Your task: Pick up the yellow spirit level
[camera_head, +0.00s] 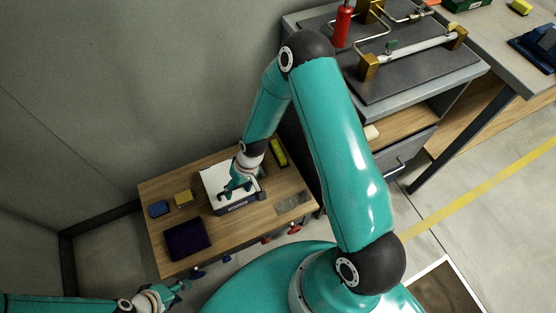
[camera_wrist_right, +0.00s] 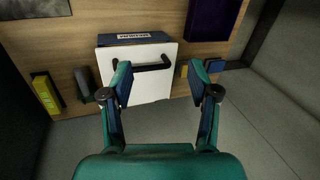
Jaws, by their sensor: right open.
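The yellow spirit level (camera_head: 278,152) lies near the far right part of the wooden table, beside the white-topped case. In the right wrist view a yellow bar (camera_wrist_right: 46,95) that looks like it shows at the left, outside the jaws. My right gripper (camera_head: 240,181) is over the white-topped case, to the left of the level. In the right wrist view my right gripper (camera_wrist_right: 160,82) is open, with nothing between its fingertips. My left gripper (camera_head: 178,288) is low at the left, off the table's front; its jaw opening is too small to judge.
The white-topped case (camera_head: 216,180) with a black handle (camera_wrist_right: 152,64) sits on the wooden table (camera_head: 160,188). A yellow block (camera_head: 183,197), blue item (camera_head: 159,209) and dark purple item (camera_head: 187,240) lie left. A workbench (camera_head: 470,74) with pipework stands at right; walls border the table.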

